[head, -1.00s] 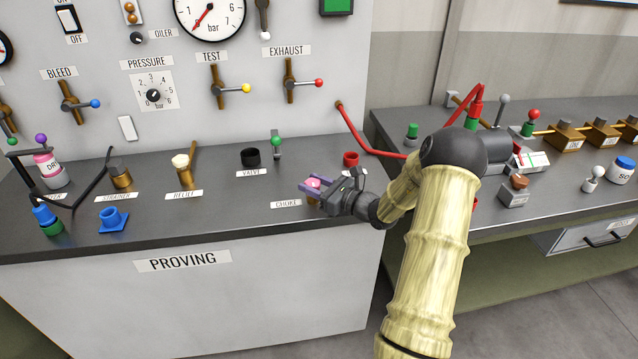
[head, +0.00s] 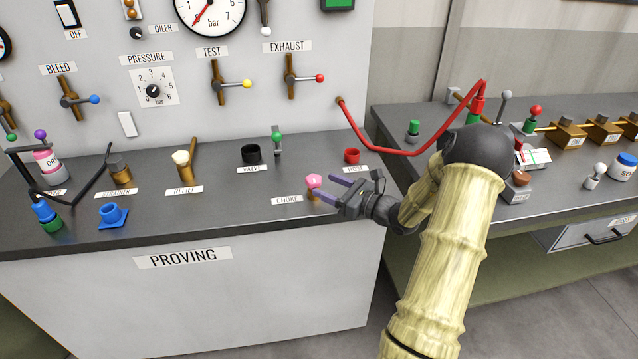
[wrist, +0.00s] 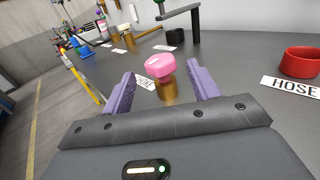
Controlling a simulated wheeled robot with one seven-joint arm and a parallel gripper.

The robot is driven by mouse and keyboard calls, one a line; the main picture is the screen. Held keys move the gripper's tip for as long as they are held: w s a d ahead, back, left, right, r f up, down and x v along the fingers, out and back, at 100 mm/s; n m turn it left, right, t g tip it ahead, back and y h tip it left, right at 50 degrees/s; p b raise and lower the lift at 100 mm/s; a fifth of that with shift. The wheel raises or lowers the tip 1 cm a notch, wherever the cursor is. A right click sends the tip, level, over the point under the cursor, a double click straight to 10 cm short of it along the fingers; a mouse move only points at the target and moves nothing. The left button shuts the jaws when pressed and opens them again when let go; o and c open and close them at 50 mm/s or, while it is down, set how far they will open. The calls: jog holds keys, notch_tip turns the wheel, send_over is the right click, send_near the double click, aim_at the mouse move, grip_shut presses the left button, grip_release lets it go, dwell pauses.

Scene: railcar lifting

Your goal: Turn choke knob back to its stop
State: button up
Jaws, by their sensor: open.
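The choke knob is a pink knob (head: 314,181) on a short brass stem, standing on the dark bench top beside the CHOKE label (head: 287,200). My gripper (head: 337,188) is open, with its purple fingers pointing left towards the knob and just to its right. In the wrist view the pink knob (wrist: 160,66) stands upright beyond and between the two purple fingers (wrist: 161,92), apart from both. Its brass stem shows below the pink top. Nothing is in the jaws.
A red ring (head: 352,155) at the HOSE label and a black ring (head: 250,153) at the VALVE label stand behind the knob. A red hose (head: 385,149) hangs from the panel above my wrist. The bench top left of the knob is clear up to the blue fitting (head: 112,215).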

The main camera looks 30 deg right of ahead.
jog(key=v, duration=1.2)
jog(key=shift+s+b, duration=0.2)
jog(key=shift+b, duration=0.15)
